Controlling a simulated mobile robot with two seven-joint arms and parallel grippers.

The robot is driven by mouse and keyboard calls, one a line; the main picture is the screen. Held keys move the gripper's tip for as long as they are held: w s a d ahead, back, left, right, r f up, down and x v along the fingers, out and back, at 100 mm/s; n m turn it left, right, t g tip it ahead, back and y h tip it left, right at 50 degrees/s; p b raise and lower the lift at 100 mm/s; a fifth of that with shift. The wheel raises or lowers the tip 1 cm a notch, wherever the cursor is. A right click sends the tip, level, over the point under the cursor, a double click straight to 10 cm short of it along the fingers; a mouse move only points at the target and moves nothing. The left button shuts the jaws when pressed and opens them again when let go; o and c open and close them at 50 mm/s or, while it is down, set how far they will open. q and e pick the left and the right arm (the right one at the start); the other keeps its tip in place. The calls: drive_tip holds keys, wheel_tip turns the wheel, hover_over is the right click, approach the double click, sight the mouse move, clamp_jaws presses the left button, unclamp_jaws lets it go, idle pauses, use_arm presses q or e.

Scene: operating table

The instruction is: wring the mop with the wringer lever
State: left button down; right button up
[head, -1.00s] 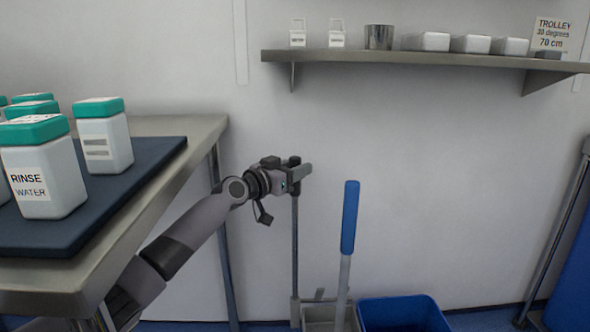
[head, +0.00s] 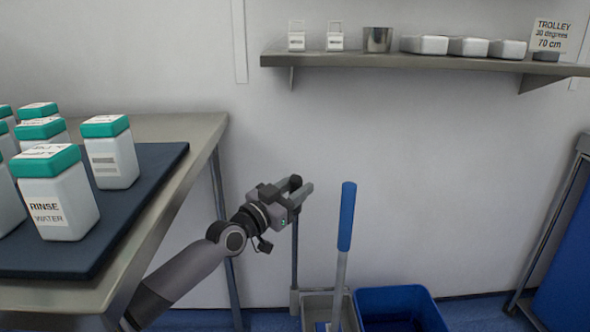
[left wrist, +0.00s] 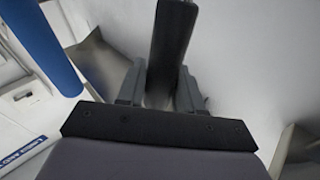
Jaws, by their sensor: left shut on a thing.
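The wringer lever (head: 295,255) stands as a thin grey upright rod beside the wringer (head: 314,302). My left gripper (head: 297,190) is shut on its top end. In the left wrist view, the lever's dark grip (left wrist: 172,45) lies between the two fingers. The mop stands nearly upright, with a blue handle (head: 347,216) and a grey shaft down into the wringer; its head is mostly hidden. The blue handle also shows in the left wrist view (left wrist: 45,45). A blue bucket (head: 400,291) sits right of the wringer. My right gripper is out of view.
A steel table (head: 180,128) with a dark mat (head: 150,165) and several green-lidded bottles (head: 57,205) is at the left. A wall shelf (head: 420,60) holds small containers. A blue-panelled trolley (head: 565,265) stands at the far right.

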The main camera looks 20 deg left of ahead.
use_arm(q)
drive_tip(key=s+d+f+m+t+h, duration=0.1)
drive_tip(key=s+d+f+m, duration=0.2)
drive_tip(key=s, duration=0.7)
drive_tip(key=shift+s+d+f+h, duration=0.15)
drive_tip(key=shift+d+f+h, duration=0.25)
drive_tip(key=shift+d+f, duration=0.5)
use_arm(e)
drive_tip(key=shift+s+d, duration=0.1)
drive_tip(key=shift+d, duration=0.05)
use_arm(q)
drive_tip(key=shift+d+r, duration=0.1)
drive_tip(key=c, duration=1)
unclamp_jaws()
drive_tip(key=shift+o, duration=0.8)
drive_tip(key=shift+r, duration=0.1)
drive_tip(key=shift+t, duration=0.3)
drive_tip(key=p+v, duration=0.2)
drive_tip(key=v, duration=0.5)
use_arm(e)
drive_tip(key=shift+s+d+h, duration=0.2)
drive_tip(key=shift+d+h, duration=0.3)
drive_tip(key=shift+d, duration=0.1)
